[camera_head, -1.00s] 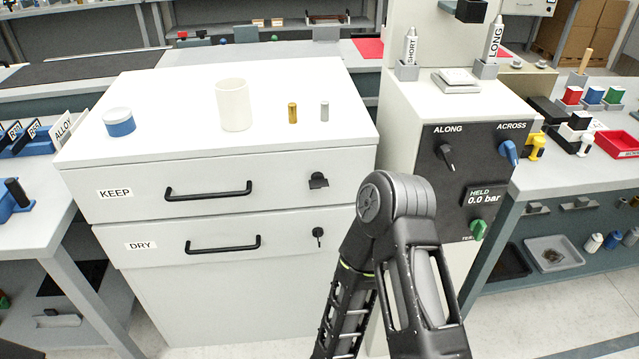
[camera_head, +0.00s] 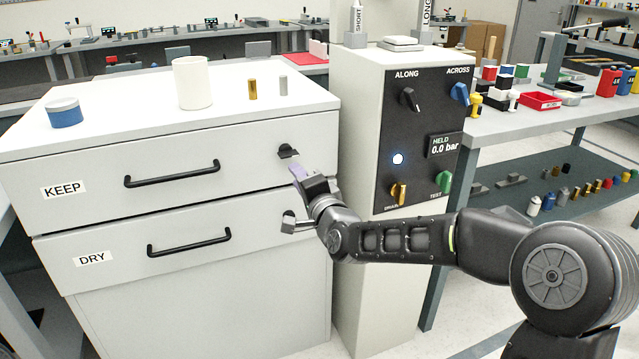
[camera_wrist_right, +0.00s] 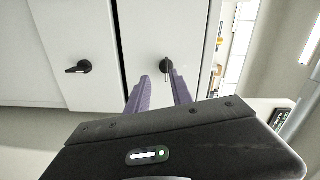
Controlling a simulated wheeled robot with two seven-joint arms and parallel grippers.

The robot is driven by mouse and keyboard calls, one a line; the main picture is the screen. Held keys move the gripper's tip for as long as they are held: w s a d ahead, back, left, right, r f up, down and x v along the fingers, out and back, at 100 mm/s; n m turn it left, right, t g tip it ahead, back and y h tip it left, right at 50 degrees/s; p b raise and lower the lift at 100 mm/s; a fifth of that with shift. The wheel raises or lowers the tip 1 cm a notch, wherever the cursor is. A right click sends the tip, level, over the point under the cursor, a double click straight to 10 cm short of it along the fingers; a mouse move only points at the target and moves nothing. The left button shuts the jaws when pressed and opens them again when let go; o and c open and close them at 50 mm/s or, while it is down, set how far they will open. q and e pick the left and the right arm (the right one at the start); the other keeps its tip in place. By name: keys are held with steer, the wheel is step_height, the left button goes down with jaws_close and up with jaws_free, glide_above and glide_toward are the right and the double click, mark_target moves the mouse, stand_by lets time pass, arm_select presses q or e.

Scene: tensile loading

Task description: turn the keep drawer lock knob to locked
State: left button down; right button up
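The keep drawer lock knob (camera_head: 287,150) is a small black knob at the right end of the drawer front labelled KEEP (camera_head: 64,190). Its handle lies roughly sideways in the head view. My right gripper (camera_head: 296,198) is just in front of the cabinet, below and beside this knob in the picture. In the right wrist view its two purple fingers (camera_wrist_right: 160,92) stand apart with nothing held between them. A black knob (camera_wrist_right: 166,67), apparently the keep one, shows ahead between the fingertips, and another (camera_wrist_right: 78,67) shows farther left. My left gripper is out of view.
The keep drawer has a black bar handle (camera_head: 172,174). The DRY drawer (camera_head: 110,240) is below, its lock area partly covered by my gripper. A control panel (camera_head: 420,125) with several knobs stands just right. A cup (camera_head: 193,83) and small items stand on the cabinet.

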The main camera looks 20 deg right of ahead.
mark_target(290, 157)
steer(key=m, duration=0.1)
steer(key=d+r+m, duration=0.1)
steer(key=shift+w+m+h, duration=0.1)
steer(key=shift+m+h, duration=0.2)
steer(key=shift+m, duration=0.1)
steer(key=shift+w+a, duration=0.15)
steer(key=shift+w, duration=1.8)
steer(key=shift+w+a, duration=0.15)
steer(key=shift+w, duration=1.8)
jaws_close()
